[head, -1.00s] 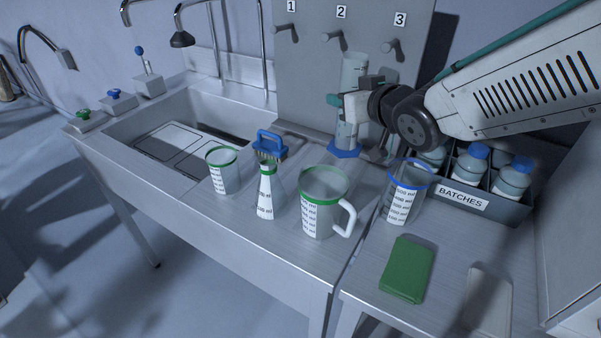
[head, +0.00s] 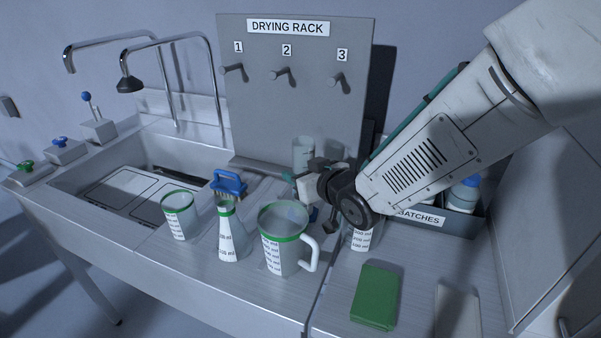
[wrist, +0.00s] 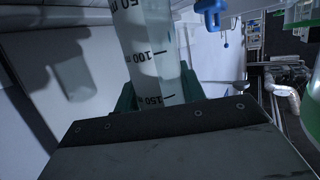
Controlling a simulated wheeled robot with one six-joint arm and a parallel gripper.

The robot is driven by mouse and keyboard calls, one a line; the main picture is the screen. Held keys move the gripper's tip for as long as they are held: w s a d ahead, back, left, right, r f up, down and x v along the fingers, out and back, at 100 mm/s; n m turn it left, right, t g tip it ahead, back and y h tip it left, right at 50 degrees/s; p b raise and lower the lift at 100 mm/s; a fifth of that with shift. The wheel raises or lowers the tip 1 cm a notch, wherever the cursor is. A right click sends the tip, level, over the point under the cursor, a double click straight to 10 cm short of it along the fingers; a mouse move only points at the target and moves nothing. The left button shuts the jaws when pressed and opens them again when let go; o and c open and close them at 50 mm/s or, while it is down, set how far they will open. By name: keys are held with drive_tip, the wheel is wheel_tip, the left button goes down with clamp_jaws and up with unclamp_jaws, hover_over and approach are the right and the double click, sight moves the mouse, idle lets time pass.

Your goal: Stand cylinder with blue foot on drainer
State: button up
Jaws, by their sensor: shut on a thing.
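The clear measuring cylinder (head: 303,150) is in my gripper (head: 309,184), upright behind the green-rimmed mug (head: 270,245). In the wrist view the cylinder (wrist: 148,50), with printed graduations, stands between the green fingers of my gripper (wrist: 158,92). I cannot tell whether its foot touches the counter. Which surface is the drainer is not labelled; a steel worktop (head: 145,245) lies right of the sink, and a pale panel (head: 118,192) lies in the sink.
A green-rimmed beaker (head: 178,218), a conical flask (head: 230,240) and a blue brush (head: 229,184) stand left of the mug. A blue-rimmed beaker, partly hidden, and the batches crate (head: 430,220) are to the right. The drying rack (head: 290,115) stands behind. A green pad (head: 375,295) lies in front.

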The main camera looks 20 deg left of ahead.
drive_tip(key=o, duration=1.3)
drive_tip(key=shift+f, duration=0.1)
drive_tip(key=shift+o, duration=0.2)
drive_tip(key=v, duration=1.2)
drive_tip(key=shift+s, duration=0.1)
